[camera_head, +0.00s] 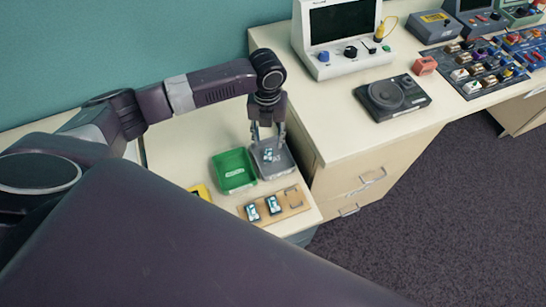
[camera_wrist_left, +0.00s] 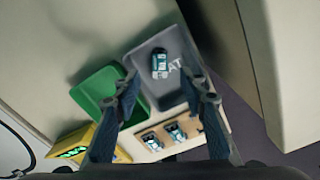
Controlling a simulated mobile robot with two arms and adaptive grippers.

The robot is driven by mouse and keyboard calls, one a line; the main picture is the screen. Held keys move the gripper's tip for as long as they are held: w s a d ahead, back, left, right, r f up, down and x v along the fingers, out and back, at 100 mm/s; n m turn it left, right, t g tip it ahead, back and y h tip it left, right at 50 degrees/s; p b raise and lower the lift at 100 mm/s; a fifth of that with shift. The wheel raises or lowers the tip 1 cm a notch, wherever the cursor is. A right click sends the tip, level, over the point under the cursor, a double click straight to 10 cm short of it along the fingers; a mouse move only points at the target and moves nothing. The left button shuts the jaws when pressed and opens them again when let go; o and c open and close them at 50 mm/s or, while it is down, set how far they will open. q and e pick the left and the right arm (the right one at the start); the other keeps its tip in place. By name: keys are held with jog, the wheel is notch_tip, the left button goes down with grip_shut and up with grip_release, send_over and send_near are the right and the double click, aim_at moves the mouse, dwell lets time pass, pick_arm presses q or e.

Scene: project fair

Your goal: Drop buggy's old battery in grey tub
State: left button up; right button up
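The grey tub (camera_head: 285,170) stands on the low bench, right of the green tub. A small dark battery with a pale blue and white face (camera_head: 268,155) shows inside it. In the left wrist view, that battery (camera_wrist_left: 160,64) lies in the grey tub (camera_wrist_left: 146,92), beside white lettering on the tub's floor that is partly hidden. My left gripper (camera_head: 268,138) points down above the grey tub. In the left wrist view its fingers (camera_wrist_left: 160,95) are spread apart with nothing between them. My right gripper is not in view. I cannot make out a buggy.
The green tub (camera_head: 234,171) looks empty. A wooden board (camera_head: 290,209) in front holds two similar batteries and an empty outlined slot. A yellow device (camera_head: 199,190) is partly hidden by my arm. A higher desk (camera_head: 340,130) with instruments rises close on the right.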

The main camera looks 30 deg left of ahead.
pick_arm(q)
notch_tip(320, 180, up, 9)
jog(key=shift+f, duration=0.15)
dwell(0.5)
